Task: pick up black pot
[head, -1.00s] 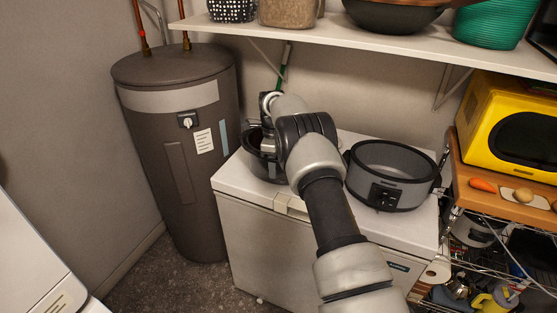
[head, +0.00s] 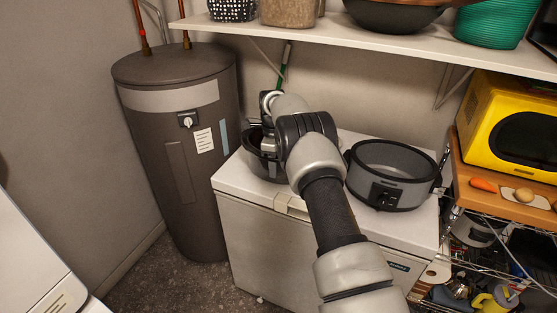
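A black pot (head: 257,160) stands on the left part of the white chest freezer's top (head: 232,182). My arm covers its right side. My gripper (head: 268,146) is over the pot at its right part, pointing down. Its fingertips are hidden by the pot and by my own wrist, so I cannot see whether they touch or hold the pot wall. The pot looks upright and appears to rest on the freezer.
A grey and black slow cooker (head: 388,177) stands right of my arm on the freezer. A dark water heater (head: 180,140) is at left. A white shelf (head: 330,36) with bowls hangs above. A yellow microwave (head: 508,125) sits on a rack at right.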

